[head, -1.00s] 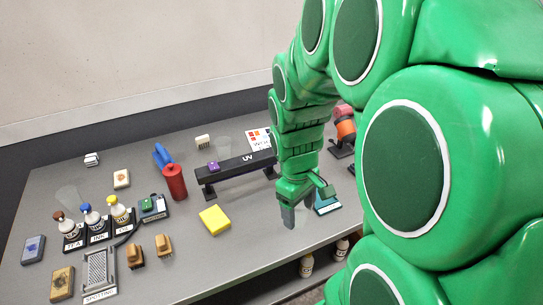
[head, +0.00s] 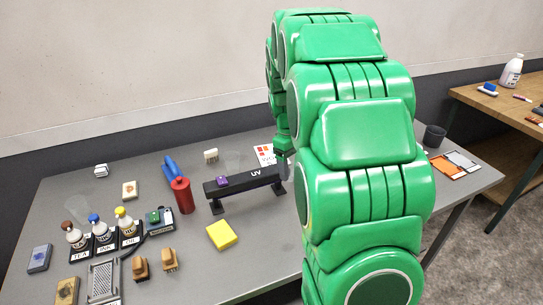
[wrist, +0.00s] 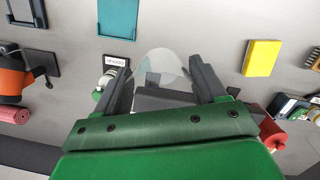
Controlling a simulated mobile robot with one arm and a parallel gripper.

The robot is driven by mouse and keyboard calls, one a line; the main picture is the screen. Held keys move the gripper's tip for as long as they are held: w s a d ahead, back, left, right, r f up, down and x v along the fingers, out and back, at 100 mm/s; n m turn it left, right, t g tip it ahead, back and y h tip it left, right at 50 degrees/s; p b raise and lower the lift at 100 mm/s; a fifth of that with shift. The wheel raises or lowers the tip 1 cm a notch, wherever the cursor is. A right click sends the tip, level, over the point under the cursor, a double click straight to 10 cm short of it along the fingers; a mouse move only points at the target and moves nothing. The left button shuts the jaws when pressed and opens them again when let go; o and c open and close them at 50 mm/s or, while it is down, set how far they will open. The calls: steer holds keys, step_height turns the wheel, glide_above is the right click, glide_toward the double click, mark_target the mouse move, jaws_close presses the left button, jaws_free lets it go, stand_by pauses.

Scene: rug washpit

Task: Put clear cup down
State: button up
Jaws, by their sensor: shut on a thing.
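My gripper (wrist: 162,88) is shut on a clear cup (wrist: 160,65), which shows between the two dark fingers in the wrist view. The grey table top shows behind the cup; its height above the table cannot be told. In the head view my green arm hides most of the gripper, and the held cup cannot be made out there. The gripper is beyond the right end of the black UV lamp bar (head: 243,178).
A yellow block (head: 221,235), a red cylinder (head: 181,195) and labelled bottles (head: 103,229) stand left on the table. Bare table lies between the block and pad.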

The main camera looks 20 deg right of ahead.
mark_target(271, 156)
steer(key=shift+n, duration=0.4)
steer(key=w, duration=0.6)
steer(key=w+f, duration=0.1)
steer(key=w, duration=0.3)
steer(key=shift+d+f, duration=0.1)
steer(key=shift+w+f, duration=0.1)
steer(key=shift+w, duration=0.4)
steer(key=shift+w+d+f, duration=0.55)
steer(key=shift+w+f, duration=1)
steer(key=shift+w, duration=0.65)
steer(key=shift+w+d+f, duration=0.5)
steer(key=shift+w+f, duration=1)
steer(key=shift+w, duration=0.65)
steer(key=shift+w+d+f, duration=0.55)
steer(key=shift+w+f, duration=1)
steer(key=shift+w, duration=0.65)
steer(key=shift+w+f, duration=0.1)
steer(key=shift+f, duration=0.05)
steer(key=shift+w+d+f, duration=0.1)
steer(key=shift+w+f, duration=0.1)
steer(key=shift+f, duration=1.55)
steer(key=shift+f, duration=0.15)
